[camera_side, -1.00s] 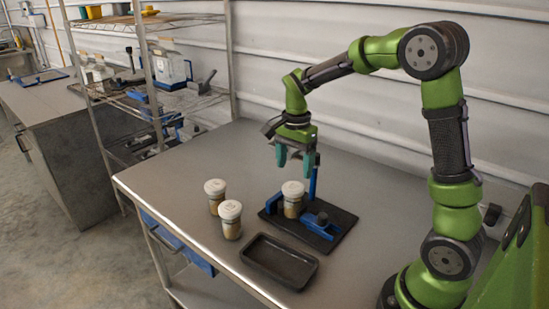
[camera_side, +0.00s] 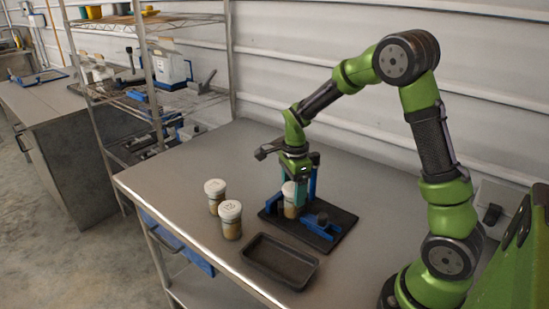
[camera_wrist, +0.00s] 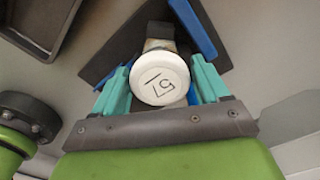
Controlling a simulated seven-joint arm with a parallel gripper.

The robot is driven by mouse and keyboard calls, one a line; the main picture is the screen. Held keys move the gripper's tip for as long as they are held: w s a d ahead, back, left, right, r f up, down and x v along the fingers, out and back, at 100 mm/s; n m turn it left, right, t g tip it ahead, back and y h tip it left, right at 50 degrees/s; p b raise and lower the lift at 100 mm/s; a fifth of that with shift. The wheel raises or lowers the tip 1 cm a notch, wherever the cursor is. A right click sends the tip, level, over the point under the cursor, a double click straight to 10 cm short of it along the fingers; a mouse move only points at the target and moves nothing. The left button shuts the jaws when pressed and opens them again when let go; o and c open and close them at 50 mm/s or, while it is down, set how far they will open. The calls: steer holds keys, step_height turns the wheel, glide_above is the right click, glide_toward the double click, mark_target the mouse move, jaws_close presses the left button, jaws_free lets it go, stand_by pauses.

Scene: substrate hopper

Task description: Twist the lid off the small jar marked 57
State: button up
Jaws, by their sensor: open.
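The small jar marked 57 (camera_side: 290,209) stands upright in the blue clamp of a black fixture plate on the table. Its white lid (camera_wrist: 160,80) carries the handwritten number 57 in the wrist view and is on the jar. My gripper (camera_side: 302,192) points down at the lid and partly hides it in the side view. In the wrist view its teal fingers (camera_wrist: 160,88) stand open, one on either side of the lid, with a narrow gap visible at each side. The black fixture plate (camera_side: 332,236) also shows in the wrist view (camera_wrist: 122,52).
Two other white-lidded jars, one farther (camera_side: 215,197) and one nearer (camera_side: 230,220), stand left of the fixture. An empty black tray (camera_side: 279,262) lies in front of it. A blue upright (camera_side: 312,183) rises close beside my gripper.

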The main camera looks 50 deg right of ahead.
steer(key=m, duration=0.5)
steer(key=shift+m, duration=0.4)
steer(key=m, duration=0.3)
steer(key=shift+m, duration=0.3)
steer(key=m, duration=0.3)
steer(key=shift+m, duration=0.3)
steer(key=m, duration=0.4)
steer(key=shift+m, duration=0.3)
steer(key=c, duration=0.6)
